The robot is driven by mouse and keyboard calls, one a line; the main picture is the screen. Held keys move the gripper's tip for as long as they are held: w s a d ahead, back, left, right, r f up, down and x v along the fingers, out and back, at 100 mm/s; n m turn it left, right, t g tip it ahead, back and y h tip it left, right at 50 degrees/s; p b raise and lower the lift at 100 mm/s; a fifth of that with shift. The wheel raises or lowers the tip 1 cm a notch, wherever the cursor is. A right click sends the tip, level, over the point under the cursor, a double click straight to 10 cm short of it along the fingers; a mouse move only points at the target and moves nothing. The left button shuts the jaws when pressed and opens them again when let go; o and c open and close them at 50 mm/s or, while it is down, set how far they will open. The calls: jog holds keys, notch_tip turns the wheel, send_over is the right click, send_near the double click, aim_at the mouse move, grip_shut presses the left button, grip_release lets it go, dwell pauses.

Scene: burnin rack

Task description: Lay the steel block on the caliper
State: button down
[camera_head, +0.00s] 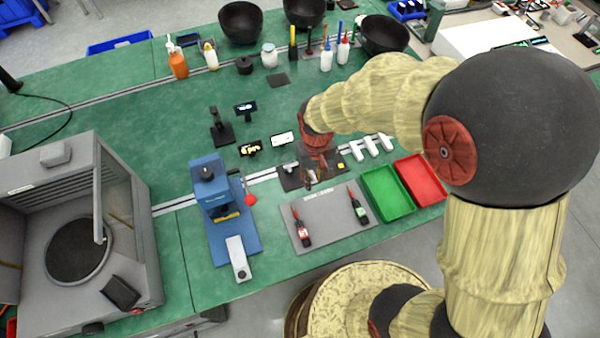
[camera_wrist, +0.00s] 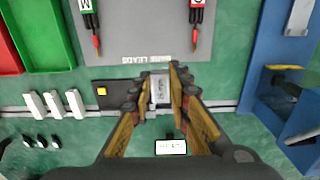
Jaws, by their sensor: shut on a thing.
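The steel block (camera_wrist: 160,91) is a small grey piece with a printed label, seen between my fingers in the wrist view. My gripper (camera_wrist: 159,78) is shut on it. In the head view my gripper (camera_head: 316,178) is over the strip behind the grey mat, and the block is too small to make out there. I cannot pick out the caliper for certain in either view; my fingers cover part of the bench below them.
The grey mat (camera_head: 326,232) holds two red-tipped probes (camera_head: 302,228). A green tray (camera_head: 388,192) and a red tray (camera_head: 421,180) stand right of it, a blue press (camera_head: 213,190) left. A dark pad with a yellow square (camera_wrist: 115,88) and several white pieces (camera_wrist: 55,104) lie close by.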

jog(key=w+a+f, duration=0.1)
jog(key=w+f, duration=0.1)
jog(key=w+f+b, duration=0.1)
jog(key=w+f, duration=0.1)
jog(key=w, duration=0.1)
jog(key=w+a+f+b, duration=0.1)
jog(key=w+f, duration=0.1)
jog(key=f, duration=0.1)
jog(key=shift+w+a+f, duration=0.1)
jog(key=shift+w+a, duration=0.15)
jog(key=shift+a, duration=0.05)
jog(key=shift+w+f+b, duration=0.15)
jog(key=shift+f+b, duration=0.35)
jog(key=shift+f, duration=1.1)
jog(key=shift+f, duration=0.1)
jog(key=shift+f, duration=0.1)
jog(key=c, duration=1.7)
grip_release()
jog(key=shift+o, duration=0.2)
